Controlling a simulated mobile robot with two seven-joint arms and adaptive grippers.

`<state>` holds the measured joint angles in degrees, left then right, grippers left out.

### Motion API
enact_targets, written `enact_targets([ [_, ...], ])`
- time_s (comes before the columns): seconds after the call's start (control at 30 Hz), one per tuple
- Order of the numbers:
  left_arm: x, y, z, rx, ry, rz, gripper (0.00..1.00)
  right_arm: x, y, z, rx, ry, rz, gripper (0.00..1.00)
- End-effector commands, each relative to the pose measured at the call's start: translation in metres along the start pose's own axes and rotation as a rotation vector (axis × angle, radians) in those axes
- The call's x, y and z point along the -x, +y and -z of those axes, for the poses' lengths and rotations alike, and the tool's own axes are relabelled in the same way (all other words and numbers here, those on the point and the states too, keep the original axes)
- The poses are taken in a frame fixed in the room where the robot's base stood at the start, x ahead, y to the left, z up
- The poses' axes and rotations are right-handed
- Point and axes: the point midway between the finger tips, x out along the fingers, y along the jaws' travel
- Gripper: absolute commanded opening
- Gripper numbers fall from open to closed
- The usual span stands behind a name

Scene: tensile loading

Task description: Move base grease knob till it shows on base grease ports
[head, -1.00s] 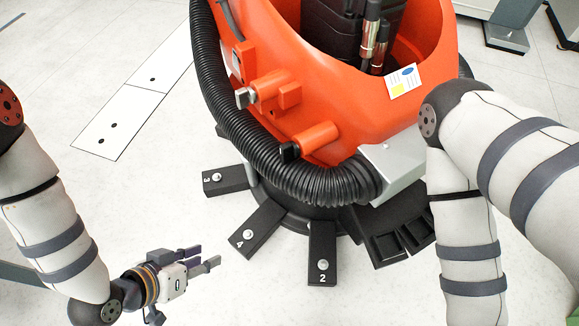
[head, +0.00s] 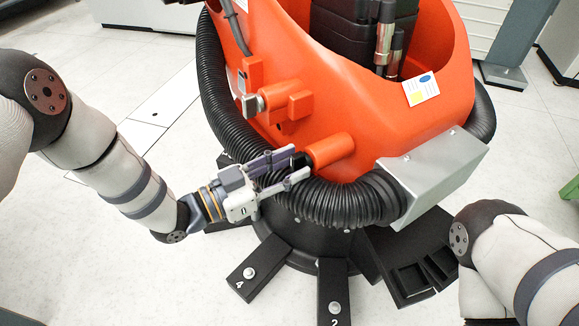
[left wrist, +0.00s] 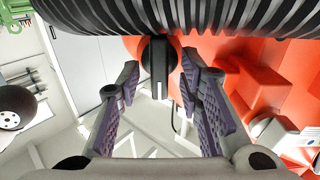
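A black knob (head: 302,160) sits on the end of an orange cylinder (head: 330,150) on the orange robot base (head: 375,125). My left gripper (head: 298,164) points at the black knob, one finger on each side. In the left wrist view the black knob (left wrist: 160,68) with a white mark lies between the open fingertips (left wrist: 160,70), with gaps beside it. I cannot read any port label. My right gripper is out of view.
A grey metal box (head: 435,175) is at the right. Black numbered feet (head: 250,270) stick out over the floor. The floor at the lower left is clear.

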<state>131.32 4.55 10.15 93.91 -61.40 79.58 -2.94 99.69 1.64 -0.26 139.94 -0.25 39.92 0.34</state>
Motion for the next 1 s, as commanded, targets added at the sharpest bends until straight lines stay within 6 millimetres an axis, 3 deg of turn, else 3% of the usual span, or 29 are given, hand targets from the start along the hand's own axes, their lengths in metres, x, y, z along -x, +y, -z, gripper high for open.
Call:
enact_targets([
  [0.27, -0.0023, 0.0001, 0.0001, 0.001, -0.001, 0.000, 0.31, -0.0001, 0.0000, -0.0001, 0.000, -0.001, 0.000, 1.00],
  [0.4, -0.0021, 0.0000, -0.0001, 0.001, -0.001, 0.001, 0.00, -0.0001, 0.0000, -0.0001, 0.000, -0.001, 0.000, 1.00],
  [0.77, -0.0017, 0.0003, 0.0001, -0.023, -0.002, 0.001, 0.00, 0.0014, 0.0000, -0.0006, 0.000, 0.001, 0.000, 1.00],
  [1.0, -0.0021, 0.0012, 0.0015, -0.147, -0.002, 0.000, 0.00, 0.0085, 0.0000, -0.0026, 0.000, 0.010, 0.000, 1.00],
])
